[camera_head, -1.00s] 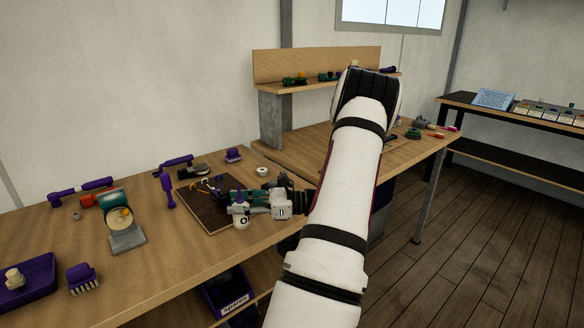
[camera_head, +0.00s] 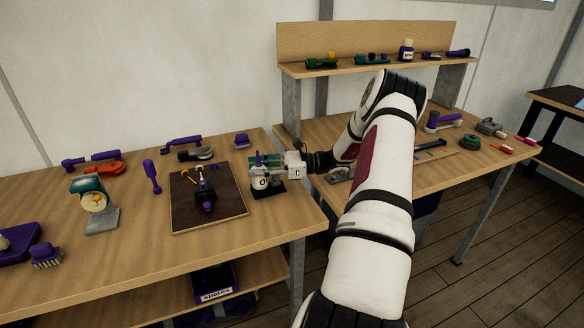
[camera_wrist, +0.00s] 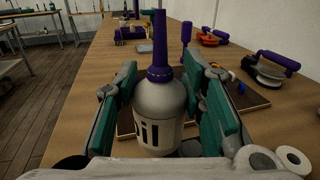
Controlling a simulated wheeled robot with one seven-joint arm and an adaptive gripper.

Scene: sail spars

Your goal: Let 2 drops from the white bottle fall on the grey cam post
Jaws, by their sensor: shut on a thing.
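The white bottle (camera_head: 259,182) with a purple spout (camera_wrist: 160,50) is upright in my gripper (camera_head: 268,167). In the wrist view, both green-padded fingers press on the sides of the bottle (camera_wrist: 158,105), and part of its label reads "il". The bottle is just right of the dark work mat (camera_head: 181,215), near a small black base (camera_head: 270,192); I cannot tell if it touches it. The grey cam post is too small to make out there; the bottle hides part of the mat in the wrist view.
A purple-handled block (camera_head: 195,154) is behind the mat. A shelf (camera_head: 370,66) with bottles and tools stands at the back right. Bare wood lies in front.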

